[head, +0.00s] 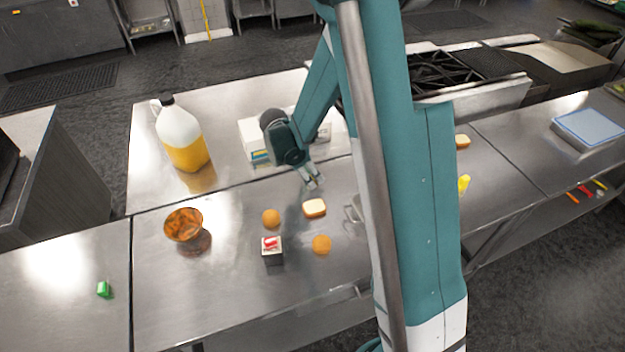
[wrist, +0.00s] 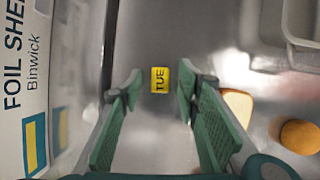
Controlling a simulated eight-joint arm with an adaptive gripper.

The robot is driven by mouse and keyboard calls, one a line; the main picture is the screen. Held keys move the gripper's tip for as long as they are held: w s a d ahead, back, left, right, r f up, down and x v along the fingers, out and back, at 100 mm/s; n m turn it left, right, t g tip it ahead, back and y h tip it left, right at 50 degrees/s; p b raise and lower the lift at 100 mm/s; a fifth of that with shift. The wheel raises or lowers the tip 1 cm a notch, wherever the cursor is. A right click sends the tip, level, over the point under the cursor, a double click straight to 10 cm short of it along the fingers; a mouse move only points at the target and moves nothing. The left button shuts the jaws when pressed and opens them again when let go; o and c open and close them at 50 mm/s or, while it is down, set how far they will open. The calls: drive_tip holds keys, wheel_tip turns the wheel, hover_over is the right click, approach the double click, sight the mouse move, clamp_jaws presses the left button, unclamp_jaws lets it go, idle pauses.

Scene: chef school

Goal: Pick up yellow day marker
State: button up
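The yellow day marker (wrist: 160,80), a small block with "TUE" in dark letters, lies on the steel counter in the wrist view. It shows between and just beyond the two green-padded fingers of my gripper (wrist: 156,92). The fingers are open with nothing between their pads, and a gap shows on each side of the marker. In the head view my gripper (head: 313,183) points down over the counter, between the white foil-sheet box and a bread slice. I cannot make out the marker there.
The foil-sheet box (wrist: 25,90) stands close on the left in the wrist view. A bread slice (wrist: 238,104), an orange round item (wrist: 300,136) and a grey metal container (wrist: 300,22) are on the right. The head view shows an amber bowl (head: 183,224) and a jug (head: 183,135).

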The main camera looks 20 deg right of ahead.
drive_tip(key=shift+f, duration=0.1)
idle(0.5)
drive_tip(key=c, duration=0.9)
